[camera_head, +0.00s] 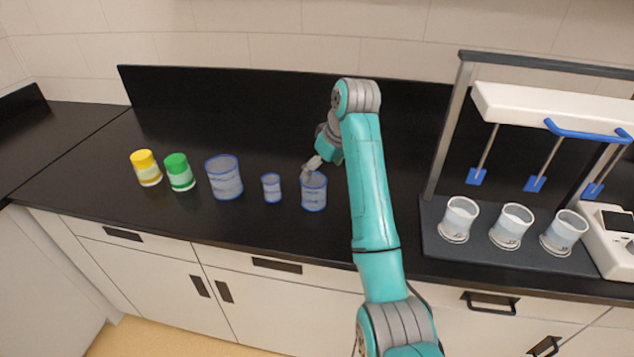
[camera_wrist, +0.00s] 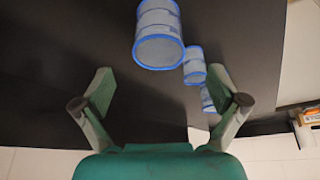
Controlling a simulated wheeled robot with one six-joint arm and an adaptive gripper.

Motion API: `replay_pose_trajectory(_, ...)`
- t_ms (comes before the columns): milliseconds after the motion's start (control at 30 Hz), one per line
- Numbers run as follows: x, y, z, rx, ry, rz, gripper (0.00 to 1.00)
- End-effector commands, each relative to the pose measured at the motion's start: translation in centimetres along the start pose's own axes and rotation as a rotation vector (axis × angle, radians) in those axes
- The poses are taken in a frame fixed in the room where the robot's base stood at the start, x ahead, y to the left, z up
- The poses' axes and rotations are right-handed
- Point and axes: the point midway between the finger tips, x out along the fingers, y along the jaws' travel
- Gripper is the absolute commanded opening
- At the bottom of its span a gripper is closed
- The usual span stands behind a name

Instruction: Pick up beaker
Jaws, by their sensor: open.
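Three blue-rimmed clear beakers stand in a row on the black counter: a large one (camera_head: 224,177), a small one (camera_head: 271,188) and a medium one (camera_head: 314,194). My gripper (camera_head: 312,166) is at the top of the medium beaker in the head view, overlapping its rim; its fingers are too small there to read. In the wrist view my gripper (camera_wrist: 160,78) has its two fingers spread wide with nothing between them. The nearest beaker (camera_wrist: 159,35) lies beyond the fingertips, apart from them. Two more beakers show behind it, one partly hidden by the right finger.
A yellow-capped jar (camera_head: 146,168) and a green-capped jar (camera_head: 180,172) stand at the left. A stirrer rack (camera_head: 482,243) with three white-banded beakers stands at the right. The black counter (camera_head: 110,205) has drawers below its front edge and a backboard behind.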

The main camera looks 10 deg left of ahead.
Motion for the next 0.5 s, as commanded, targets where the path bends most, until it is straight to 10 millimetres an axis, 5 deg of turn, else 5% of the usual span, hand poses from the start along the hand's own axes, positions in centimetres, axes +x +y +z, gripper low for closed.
replay_pose_trajectory(500, 5.5, 0.0, 0.0, 0.000, -0.001, 0.000, 0.96)
